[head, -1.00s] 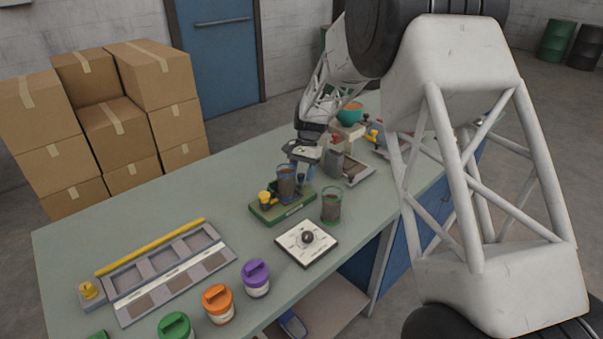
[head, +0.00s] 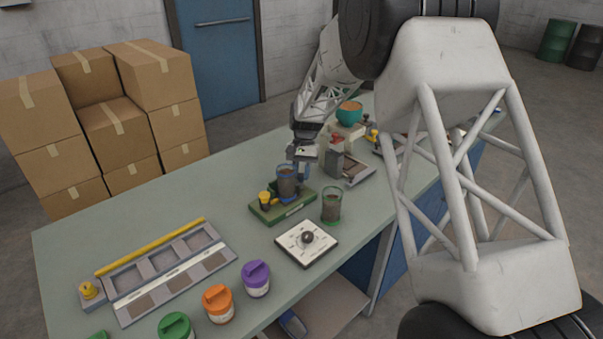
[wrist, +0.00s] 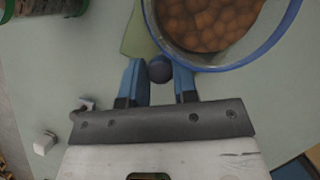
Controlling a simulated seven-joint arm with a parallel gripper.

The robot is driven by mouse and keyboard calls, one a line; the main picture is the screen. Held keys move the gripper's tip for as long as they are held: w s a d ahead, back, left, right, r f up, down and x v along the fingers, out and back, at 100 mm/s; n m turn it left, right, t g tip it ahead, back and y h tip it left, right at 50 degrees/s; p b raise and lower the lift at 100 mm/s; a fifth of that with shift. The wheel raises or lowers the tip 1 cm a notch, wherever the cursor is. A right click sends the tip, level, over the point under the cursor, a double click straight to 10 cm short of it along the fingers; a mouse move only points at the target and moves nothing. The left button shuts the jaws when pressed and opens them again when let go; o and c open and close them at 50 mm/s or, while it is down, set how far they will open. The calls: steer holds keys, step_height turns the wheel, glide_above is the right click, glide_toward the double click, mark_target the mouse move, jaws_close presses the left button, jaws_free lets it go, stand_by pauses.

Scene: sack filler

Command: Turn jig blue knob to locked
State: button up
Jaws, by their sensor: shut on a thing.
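The jig is a green base (head: 266,214) on the bench, with a yellow knob (head: 265,198) at its left. A clear container with a blue rim (head: 288,185) stands on it, filled with brown pieces; it fills the top of the wrist view (wrist: 215,25). My gripper (head: 303,174) is at the right back side of the container, low over the jig. In the wrist view its blue fingers are shut on the round, dark blue knob (wrist: 160,68), just beside the container rim. The knob's lock marking cannot be seen.
A green-rimmed container (head: 331,206) stands right of the jig, and a white dial plate (head: 293,246) lies in front. A grey device (head: 350,168) stands close behind on the right. Lidded jars, including a purple one (head: 256,279), line the front edge.

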steer(key=shift+n+h, duration=0.3)
steer(key=shift+n, duration=0.7)
steer(key=o, duration=0.9)
steer(key=shift+v, duration=4.05)
steer(key=shift+r, duration=0.1)
